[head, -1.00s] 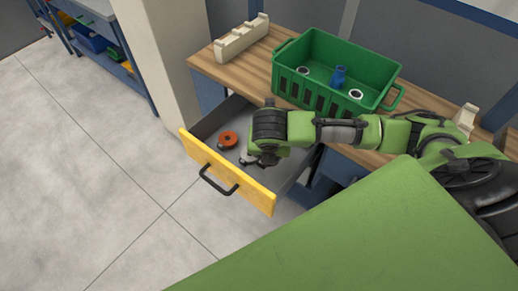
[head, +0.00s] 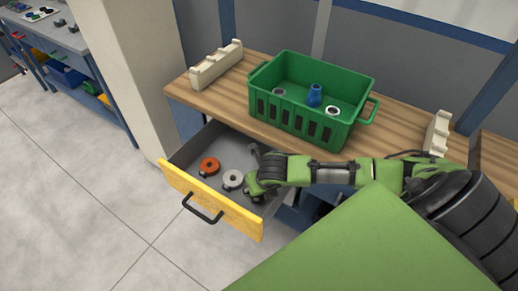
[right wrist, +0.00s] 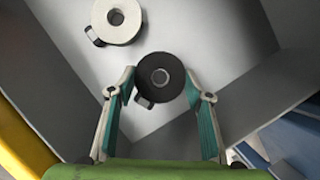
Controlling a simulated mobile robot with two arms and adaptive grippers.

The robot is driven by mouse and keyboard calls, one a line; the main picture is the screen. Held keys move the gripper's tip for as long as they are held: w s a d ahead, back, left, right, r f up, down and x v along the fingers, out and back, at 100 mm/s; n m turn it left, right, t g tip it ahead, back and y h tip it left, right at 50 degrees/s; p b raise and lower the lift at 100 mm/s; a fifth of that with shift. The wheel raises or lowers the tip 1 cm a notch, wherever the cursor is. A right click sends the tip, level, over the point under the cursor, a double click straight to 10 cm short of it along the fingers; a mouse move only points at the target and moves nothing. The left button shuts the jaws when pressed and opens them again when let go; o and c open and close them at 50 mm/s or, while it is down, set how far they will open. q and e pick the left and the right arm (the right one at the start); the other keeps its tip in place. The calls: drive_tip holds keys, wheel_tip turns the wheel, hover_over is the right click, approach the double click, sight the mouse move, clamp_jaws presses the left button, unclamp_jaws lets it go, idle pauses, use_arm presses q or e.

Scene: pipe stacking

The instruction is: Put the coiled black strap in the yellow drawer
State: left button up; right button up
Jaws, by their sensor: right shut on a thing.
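The coiled black strap (right wrist: 150,85) is between the fingertips of my right gripper (right wrist: 160,82) in the right wrist view, with the drawer floor behind it. My right gripper is shut on it. In the head view my right gripper (head: 254,187) is low inside the pulled-out yellow drawer (head: 213,204), near its right wall. The strap is hard to make out there, and I cannot tell whether it touches the drawer floor. My left gripper is not in view.
An orange coil (head: 209,166) and a white coil (head: 232,180) lie in the drawer; the white one also shows in the right wrist view (right wrist: 117,20). A green crate (head: 312,97) with a blue part and rings stands on the wooden bench (head: 205,93) above.

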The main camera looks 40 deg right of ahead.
drive_tip(key=shift+f, duration=0.7)
drive_tip(key=o, duration=1.1)
drive_tip(key=shift+r, duration=0.1)
drive_tip(key=p+v, duration=0.1)
drive_tip(key=v, duration=1.1)
